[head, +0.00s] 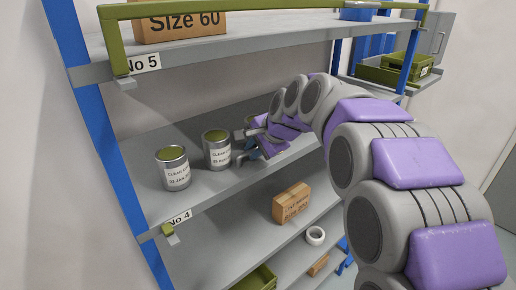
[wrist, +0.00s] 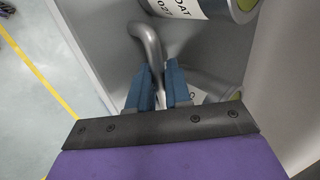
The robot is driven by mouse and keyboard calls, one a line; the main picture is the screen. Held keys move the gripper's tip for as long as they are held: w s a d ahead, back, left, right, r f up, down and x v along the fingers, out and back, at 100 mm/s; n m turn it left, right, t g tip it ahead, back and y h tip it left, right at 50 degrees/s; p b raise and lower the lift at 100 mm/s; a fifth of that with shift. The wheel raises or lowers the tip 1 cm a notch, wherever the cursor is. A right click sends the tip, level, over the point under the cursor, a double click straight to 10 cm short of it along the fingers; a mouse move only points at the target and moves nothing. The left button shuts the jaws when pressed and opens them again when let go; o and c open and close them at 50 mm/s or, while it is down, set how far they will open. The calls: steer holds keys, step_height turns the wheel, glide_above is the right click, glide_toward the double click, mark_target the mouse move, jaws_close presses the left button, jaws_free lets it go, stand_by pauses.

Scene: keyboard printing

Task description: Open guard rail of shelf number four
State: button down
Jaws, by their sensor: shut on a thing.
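Shelf number four (head: 215,187) is the grey board with the "No 4" label (head: 180,218) at its left front corner. A small green and grey bracket (head: 169,233) sits at that corner. I see no raised rail along the visible front edge. My gripper (head: 250,152) is over this shelf's front part, beside the cans. In the wrist view, the blue fingers of my gripper (wrist: 159,88) are shut on a grey bent bar (wrist: 148,42), which curves up between them. I cannot tell whether this bar belongs to the guard rail.
Labelled cans (head: 173,168) (head: 216,150) stand on shelf four close to my gripper. Shelf five above has a raised green guard rail (head: 115,45) and a cardboard box (head: 180,22). A box (head: 292,203) and a white roll (head: 315,236) lie below. Blue posts (head: 98,125) frame the rack.

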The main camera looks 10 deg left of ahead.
steer(key=c, duration=1.2)
jaws_free()
steer(key=shift+s+r, duration=0.1)
steer(key=shift+r, duration=0.05)
steer(key=b+v, duration=0.2)
steer(key=v, duration=1.5)
steer(key=shift+r, duration=0.1)
steer(key=shift+o, duration=0.4)
